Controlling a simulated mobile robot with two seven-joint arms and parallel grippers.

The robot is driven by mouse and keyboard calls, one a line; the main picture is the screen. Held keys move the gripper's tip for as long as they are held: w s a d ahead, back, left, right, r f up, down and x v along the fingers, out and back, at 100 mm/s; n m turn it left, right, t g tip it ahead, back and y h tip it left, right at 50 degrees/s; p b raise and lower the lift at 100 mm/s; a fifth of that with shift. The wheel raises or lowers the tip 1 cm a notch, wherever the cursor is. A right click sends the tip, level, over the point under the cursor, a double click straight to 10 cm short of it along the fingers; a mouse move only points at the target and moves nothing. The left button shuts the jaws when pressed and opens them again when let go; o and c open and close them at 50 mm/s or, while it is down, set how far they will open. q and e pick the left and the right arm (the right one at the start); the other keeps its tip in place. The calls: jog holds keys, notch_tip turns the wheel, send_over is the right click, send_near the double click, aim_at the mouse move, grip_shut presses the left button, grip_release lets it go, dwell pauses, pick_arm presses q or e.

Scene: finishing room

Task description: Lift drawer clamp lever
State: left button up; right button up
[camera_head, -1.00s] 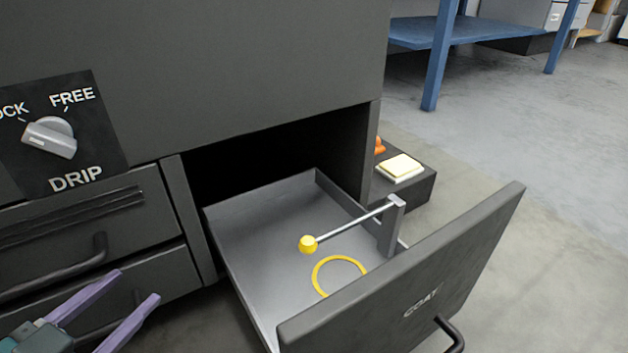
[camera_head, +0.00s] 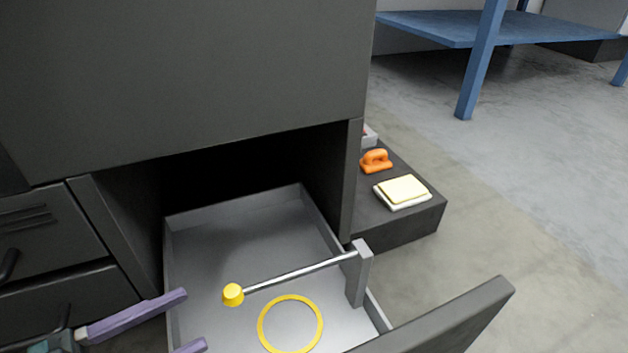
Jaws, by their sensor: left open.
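The clamp lever (camera_head: 300,270) is a thin metal rod with a yellow knob (camera_head: 233,294) at its left end. Its right end meets a grey upright post (camera_head: 359,274) at the right side of the open drawer (camera_head: 240,228). The rod runs nearly level above the drawer floor. A yellow ring (camera_head: 262,325) is marked on the floor near the knob. My left gripper (camera_head: 194,320) is open and empty at the drawer's left side, with its purple fingers pointing right, short of the knob. My right gripper is not in view.
The drawer's dark front panel (camera_head: 450,318) stands at lower right. The dark cabinet (camera_head: 190,80) overhangs the drawer's back. A blue table (camera_head: 440,28) stands beyond open floor.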

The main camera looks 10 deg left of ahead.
aim_at(236, 296)
pick_arm(q)
jog(key=b+x, duration=0.1)
jog(key=x, duration=0.6)
jog(key=shift+w+d, duration=0.3)
jog(key=shift+s+a+f, duration=0.1)
jog(key=shift+s+a, duration=0.1)
jog(key=shift+a, duration=0.05)
jog(key=shift+w+d, duration=0.15)
jog(key=shift+d, duration=0.05)
jog(key=c, duration=0.5)
grip_shut()
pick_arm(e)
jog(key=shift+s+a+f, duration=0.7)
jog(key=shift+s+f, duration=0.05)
